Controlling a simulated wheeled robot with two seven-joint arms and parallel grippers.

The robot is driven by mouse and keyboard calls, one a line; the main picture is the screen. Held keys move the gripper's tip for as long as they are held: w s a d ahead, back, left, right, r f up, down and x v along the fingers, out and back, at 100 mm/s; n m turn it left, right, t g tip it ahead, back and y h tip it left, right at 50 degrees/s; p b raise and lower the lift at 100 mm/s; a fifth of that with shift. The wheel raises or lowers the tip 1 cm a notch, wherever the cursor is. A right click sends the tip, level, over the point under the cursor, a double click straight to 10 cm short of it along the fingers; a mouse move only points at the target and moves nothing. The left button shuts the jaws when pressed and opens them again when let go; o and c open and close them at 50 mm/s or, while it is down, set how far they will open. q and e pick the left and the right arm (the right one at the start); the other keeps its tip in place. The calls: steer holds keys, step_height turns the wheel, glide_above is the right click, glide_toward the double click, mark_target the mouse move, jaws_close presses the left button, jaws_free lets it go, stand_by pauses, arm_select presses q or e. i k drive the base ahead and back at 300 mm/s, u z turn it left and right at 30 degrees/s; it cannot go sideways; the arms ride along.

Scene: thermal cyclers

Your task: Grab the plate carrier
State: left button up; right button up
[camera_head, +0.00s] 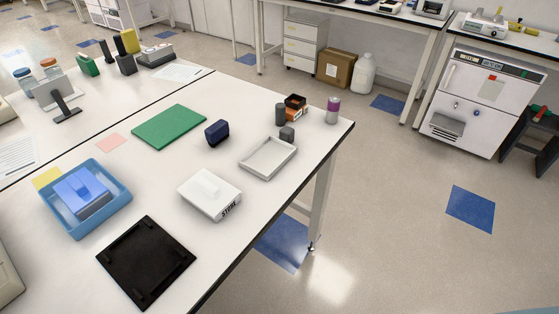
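No label marks a plate carrier, and I cannot tell for certain which item it is. A black square tray-like piece (146,285) with raised bits along its edges lies flat at the table's front. A white shallow rectangular frame (256,172) lies near the right edge of the table. A blue tray (116,210) at the left holds a blue, shiny box (83,190). Neither of my grippers shows in the head view.
The white table (150,195) also carries a white box with dark lettering (210,196), a green mat (169,127), a dark blue block (217,132) and several small containers at the far right corner. Open floor (390,220) lies right of the table.

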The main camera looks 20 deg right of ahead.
mark_target(267, 159)
steer(key=k, duration=1.05)
steer(key=z, duration=0.85)
steer(key=i, duration=1.9)
steer(key=u, duration=0.85)
